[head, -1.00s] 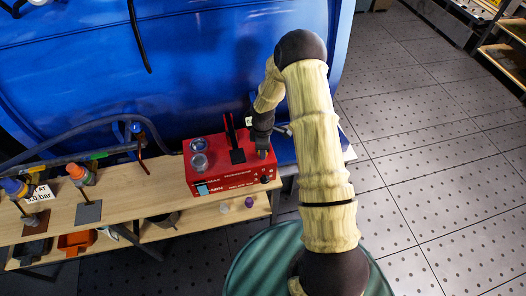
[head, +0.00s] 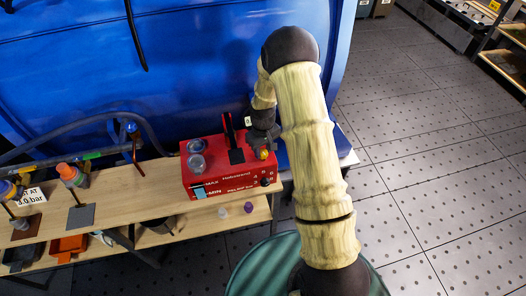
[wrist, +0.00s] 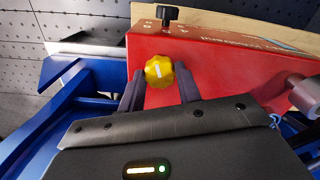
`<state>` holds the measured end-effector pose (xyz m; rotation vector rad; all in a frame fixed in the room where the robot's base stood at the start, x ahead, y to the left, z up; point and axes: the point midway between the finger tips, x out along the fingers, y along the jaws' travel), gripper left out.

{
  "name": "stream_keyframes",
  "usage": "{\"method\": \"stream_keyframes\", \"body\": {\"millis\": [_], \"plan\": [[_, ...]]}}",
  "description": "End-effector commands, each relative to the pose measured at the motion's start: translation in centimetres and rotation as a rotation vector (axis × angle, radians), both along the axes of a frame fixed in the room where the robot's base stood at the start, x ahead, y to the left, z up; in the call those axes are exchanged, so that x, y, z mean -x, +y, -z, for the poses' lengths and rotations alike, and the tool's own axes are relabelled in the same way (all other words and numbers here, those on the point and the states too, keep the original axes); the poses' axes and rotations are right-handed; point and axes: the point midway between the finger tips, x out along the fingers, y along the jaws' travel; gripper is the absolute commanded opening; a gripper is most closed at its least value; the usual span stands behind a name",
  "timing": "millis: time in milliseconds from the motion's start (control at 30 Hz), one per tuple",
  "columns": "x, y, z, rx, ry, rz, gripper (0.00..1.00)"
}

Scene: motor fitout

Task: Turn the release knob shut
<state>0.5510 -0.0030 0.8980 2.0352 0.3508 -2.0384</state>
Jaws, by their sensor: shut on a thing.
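The red box (head: 228,181) stands at the right end of the wooden bench. A yellow lobed knob (wrist: 160,71) sits on its top near one corner and also shows in the head view (head: 262,153). A short white mark on the knob runs nearly up and down in the wrist view. My gripper (wrist: 159,88) has one dark finger on each side of the knob and is shut on it. The finger contact is partly hidden. A black knob (wrist: 167,15) is on the front face of the box.
A blue tank (head: 200,60) rises behind. Small white and purple pieces (head: 248,207) lie on the lower shelf (head: 205,222). The tiled floor at right is clear.

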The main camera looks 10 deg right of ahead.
Motion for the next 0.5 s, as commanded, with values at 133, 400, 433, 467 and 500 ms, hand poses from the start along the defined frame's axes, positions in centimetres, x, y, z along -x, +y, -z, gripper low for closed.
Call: {"method": "stream_keyframes", "body": {"millis": [133,400,433,467,500], "plan": [[-0.28,0.08,-0.07,-0.001,-0.009,0.126,0.11],[-0.31,0.03,-0.16,-0.001,-0.009,0.291,0.11],[-0.31,0.02,-0.17,-0.001,-0.009,0.303,0.11],[-0.3,0.01,-0.18,-0.001,-0.009,0.313,0.11],[-0.3,0.01,-0.19,-0.001,-0.009,0.325,0.11]]}}
